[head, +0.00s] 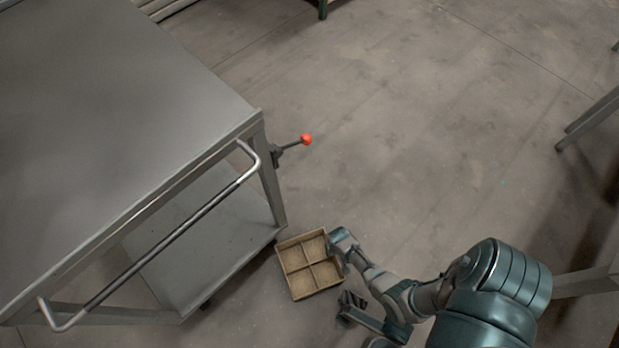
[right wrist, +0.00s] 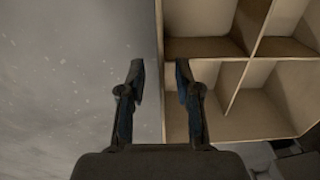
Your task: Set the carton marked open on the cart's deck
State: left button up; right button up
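The carton (head: 310,264) is a tan, open-topped box with a divided inside, upright on the floor beside the cart's near corner. No marking can be read on it. The cart's deck (head: 110,120) is a bare grey metal top. My right gripper (head: 340,243) is at the carton's upper right corner. In the right wrist view its fingers (right wrist: 160,85) are apart, one to each side of the line of the carton's wall (right wrist: 163,60); contact cannot be told. My left gripper (head: 350,299) is beside the carton's lower right corner, small in view, with its fingers seemingly apart.
The cart has a tube handle (head: 160,245) along its near side, a lower shelf (head: 205,245) and a red-knobbed lever (head: 306,139) at its corner. Table legs (head: 590,120) stand at the right. The floor (head: 420,130) between is clear.

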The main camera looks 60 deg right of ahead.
jog(key=shift+a+r, duration=0.15)
jog(key=shift+a, duration=0.1)
grip_shut()
jog(key=shift+d, duration=0.15)
